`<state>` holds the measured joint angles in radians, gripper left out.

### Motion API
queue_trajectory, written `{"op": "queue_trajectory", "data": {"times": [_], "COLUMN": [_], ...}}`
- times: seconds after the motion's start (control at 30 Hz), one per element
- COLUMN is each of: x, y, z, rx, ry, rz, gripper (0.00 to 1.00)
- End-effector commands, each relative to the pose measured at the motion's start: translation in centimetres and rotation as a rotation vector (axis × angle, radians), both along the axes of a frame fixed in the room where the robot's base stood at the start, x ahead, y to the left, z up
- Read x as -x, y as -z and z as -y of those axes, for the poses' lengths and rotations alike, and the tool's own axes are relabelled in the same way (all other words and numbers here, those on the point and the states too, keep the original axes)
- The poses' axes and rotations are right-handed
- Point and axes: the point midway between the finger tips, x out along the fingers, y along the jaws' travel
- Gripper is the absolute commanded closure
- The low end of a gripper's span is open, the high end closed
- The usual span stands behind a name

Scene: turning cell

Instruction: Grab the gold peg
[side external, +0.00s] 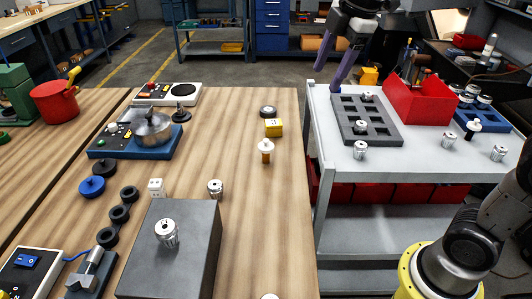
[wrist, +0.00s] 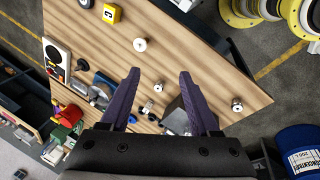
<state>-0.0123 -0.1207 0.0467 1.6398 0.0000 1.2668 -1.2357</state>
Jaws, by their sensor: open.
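A small peg with a white round top and a gold-orange body (side external: 266,156) stands upright on the wooden table; I take it for the gold peg. In the wrist view a white round top (wrist: 140,44) appears to be the same peg from above, beyond my fingertips; its body is mostly hidden. My gripper (side external: 349,84) has purple fingers and hangs above the left part of the metal cart, to the right of the peg and apart from it. In the wrist view the gripper (wrist: 159,73) is open, with nothing between its fingers.
A yellow block (side external: 273,127) and a dark round part (side external: 268,111) are behind the peg. A grey block (side external: 190,270) bears a steel part (side external: 167,233). The cart holds a grey slotted tray (side external: 385,137) and a red bin (side external: 415,100). The table's right side is mostly clear.

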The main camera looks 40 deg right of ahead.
Motion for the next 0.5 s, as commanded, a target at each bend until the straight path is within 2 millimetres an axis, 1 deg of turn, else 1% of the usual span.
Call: {"op": "queue_trajectory", "data": {"times": [0.03, 0.1, 0.17, 0.2, 0.27, 0.3, 0.4, 0.5], "x": [-2.3, -4.9, -7.1, -8.5, -10.6, -11.8, -14.4, -16.0], "y": [0.6, 1.4, 2.3, 3.2, 4.6, 5.7, 8.5, 11.3], "z": [-0.1, -0.2, -0.3, -0.4, -0.5, -0.6, -0.8, -0.9], "rx": [0.015, 0.033, 0.044, 0.051, 0.055, 0.057, 0.055, 0.05], "ry": [-0.051, -0.117, -0.167, -0.195, -0.228, -0.244, -0.255, -0.257], "rz": [-0.029, -0.062, -0.09, -0.112, -0.14, -0.16, -0.204, -0.243], "gripper": [0.37, 0.37, 0.37, 0.37, 0.37, 0.37, 0.37, 0.37]}}
